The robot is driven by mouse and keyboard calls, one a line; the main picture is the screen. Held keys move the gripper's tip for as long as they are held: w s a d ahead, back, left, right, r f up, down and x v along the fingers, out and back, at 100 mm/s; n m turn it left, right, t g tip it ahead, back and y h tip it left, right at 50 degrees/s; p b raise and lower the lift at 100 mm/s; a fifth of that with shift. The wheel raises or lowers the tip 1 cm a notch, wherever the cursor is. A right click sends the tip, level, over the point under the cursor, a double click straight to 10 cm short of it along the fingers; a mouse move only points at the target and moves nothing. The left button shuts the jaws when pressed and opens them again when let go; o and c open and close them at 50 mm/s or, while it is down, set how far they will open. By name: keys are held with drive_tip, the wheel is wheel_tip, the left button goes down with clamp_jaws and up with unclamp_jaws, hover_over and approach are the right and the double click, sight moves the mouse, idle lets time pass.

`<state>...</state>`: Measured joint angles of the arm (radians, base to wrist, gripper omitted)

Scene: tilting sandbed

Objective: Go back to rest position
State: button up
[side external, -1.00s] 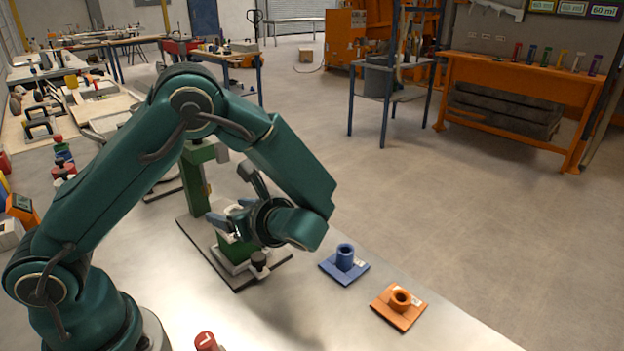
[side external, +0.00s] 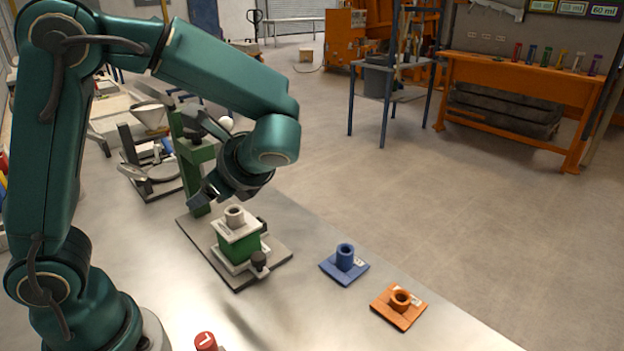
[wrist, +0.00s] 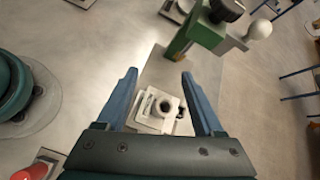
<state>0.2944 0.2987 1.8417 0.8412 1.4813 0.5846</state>
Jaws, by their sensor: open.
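My gripper (wrist: 158,92) is open and empty in the wrist view, with its two blue fingers spread wide. In the side view my gripper (side external: 203,197) hangs above and a little behind a green box-like device with a white top plate and a round white collar (side external: 235,216). That white collar piece also shows between the fingers in the wrist view (wrist: 160,105), with a gap below the gripper. The device stands on a dark base plate (side external: 262,272) with a green upright post (side external: 196,165). Part of the post is hidden by my wrist.
A blue socket block (side external: 345,262) and an orange socket block (side external: 400,302) lie on the metal table to the right. A red-capped item (side external: 205,341) stands at the front edge. A funnel stand (side external: 150,125) is behind. The table's middle front is clear.

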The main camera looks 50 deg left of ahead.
drive_tip(key=s+d+r+n+t+h, duration=0.1)
drive_tip(key=s+d+n+t+h, duration=0.5)
drive_tip(key=d+n+h, duration=0.4)
drive_tip(key=d+n, duration=0.1)
drive_tip(key=n, duration=0.2)
drive_tip(key=shift+d+h, duration=0.15)
drive_tip(key=shift+h, duration=0.15)
drive_tip(key=shift+r, duration=0.1)
